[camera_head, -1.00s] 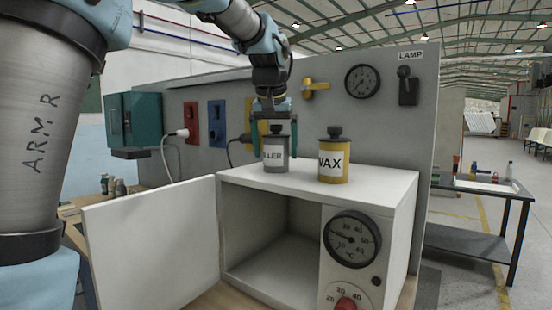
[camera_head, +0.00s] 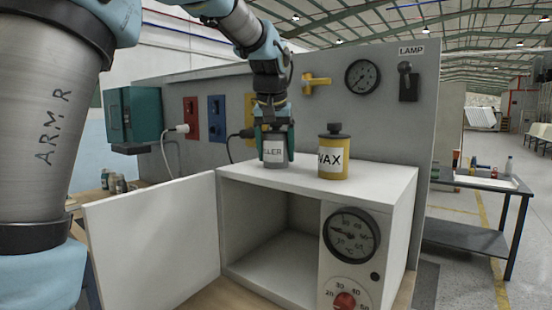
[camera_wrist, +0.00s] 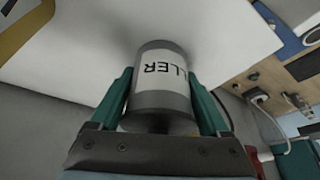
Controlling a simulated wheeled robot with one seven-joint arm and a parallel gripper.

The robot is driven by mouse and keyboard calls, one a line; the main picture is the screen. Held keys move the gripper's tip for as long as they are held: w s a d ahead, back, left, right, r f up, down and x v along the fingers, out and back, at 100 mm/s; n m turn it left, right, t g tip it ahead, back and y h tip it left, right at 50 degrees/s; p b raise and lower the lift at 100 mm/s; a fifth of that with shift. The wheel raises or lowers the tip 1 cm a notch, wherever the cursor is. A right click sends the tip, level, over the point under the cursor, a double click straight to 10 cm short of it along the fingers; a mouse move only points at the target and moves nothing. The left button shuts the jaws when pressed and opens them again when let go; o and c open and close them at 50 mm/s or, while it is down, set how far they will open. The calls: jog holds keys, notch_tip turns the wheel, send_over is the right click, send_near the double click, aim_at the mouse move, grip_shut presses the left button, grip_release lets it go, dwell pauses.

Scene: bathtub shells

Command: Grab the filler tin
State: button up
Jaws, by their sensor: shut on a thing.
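The filler tin (camera_head: 273,152) is a grey can with a white label, partly readable as "LLER". It stands upright on top of the white oven-like box, left of the yellow wax tin (camera_head: 333,157). My gripper (camera_head: 273,140) comes down over it from above and is shut on it. In the wrist view the green fingers of my gripper (camera_wrist: 167,100) lie on both sides of the filler tin (camera_wrist: 163,75). The fingers hide the tin's top and sides in the head view.
The white box (camera_head: 385,180) has its door (camera_head: 155,245) swung open to the left, with an empty inside. A grey panel (camera_head: 390,120) with a gauge, a lamp switch and coloured plates stands behind. A dark side table (camera_head: 470,235) is at right.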

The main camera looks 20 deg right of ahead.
jog(key=shift+r, duration=0.1)
grip_shut()
